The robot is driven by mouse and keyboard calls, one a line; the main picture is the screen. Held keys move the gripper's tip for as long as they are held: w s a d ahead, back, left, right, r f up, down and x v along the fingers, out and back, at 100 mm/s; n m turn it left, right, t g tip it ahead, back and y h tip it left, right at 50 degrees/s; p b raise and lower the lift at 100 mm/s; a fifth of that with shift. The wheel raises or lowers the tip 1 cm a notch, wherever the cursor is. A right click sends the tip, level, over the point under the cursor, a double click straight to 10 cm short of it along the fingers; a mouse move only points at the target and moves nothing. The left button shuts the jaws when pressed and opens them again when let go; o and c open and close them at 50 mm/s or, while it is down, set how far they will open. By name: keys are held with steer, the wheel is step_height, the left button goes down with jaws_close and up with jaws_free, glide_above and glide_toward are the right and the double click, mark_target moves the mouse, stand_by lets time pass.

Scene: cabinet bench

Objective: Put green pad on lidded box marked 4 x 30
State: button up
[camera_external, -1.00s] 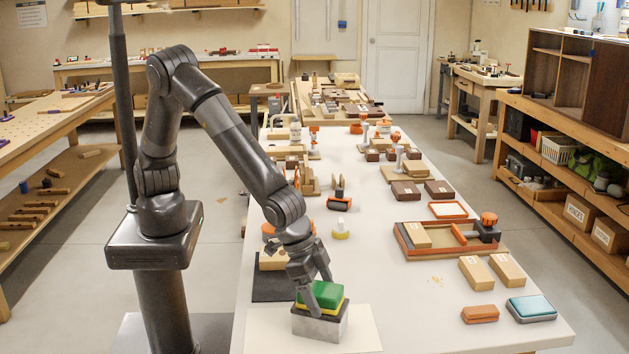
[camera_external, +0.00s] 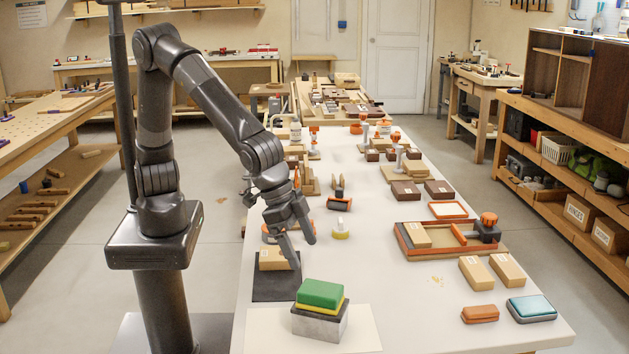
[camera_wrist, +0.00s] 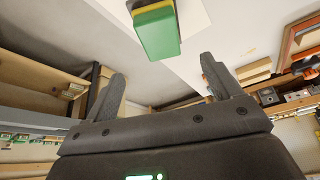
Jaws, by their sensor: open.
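The green pad (camera_external: 320,293), with a yellow layer under it, rests on a grey metal-looking block (camera_external: 319,322). My gripper (camera_external: 304,252) is open and empty, above and behind the pad, apart from it. In the wrist view the pad (camera_wrist: 155,30) shows at the top, beyond the open fingers of my gripper (camera_wrist: 162,78). Several tan boxes with small labels are on the bench: one on a dark mat (camera_external: 272,259) behind the gripper, two side by side at right (camera_external: 476,272) and one in an orange-edged tray (camera_external: 417,235). I cannot read which is marked 4 x 30.
A white sheet (camera_external: 362,330) lies under the grey block. An orange-brown block (camera_external: 480,314) and a blue-topped case (camera_external: 531,308) lie at the front right. A yellow-based round item (camera_external: 341,230) stands behind my gripper. The bench middle is mostly clear.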

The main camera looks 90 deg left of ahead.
steer(key=a+r+n, duration=0.1)
steer(key=a+r, duration=0.4)
steer(key=a, duration=0.7)
steer(key=a+r+n, duration=0.1)
steer(key=a+r, duration=0.4)
steer(key=a, duration=0.8)
steer(key=s+a+r+n+t+y, duration=0.1)
steer(key=s+a+r+n, duration=0.1)
steer(key=s+a, duration=1.5)
steer(key=shift+a+t+y, duration=0.3)
steer(key=shift+a+y, duration=0.1)
steer(key=shift+a, duration=0.05)
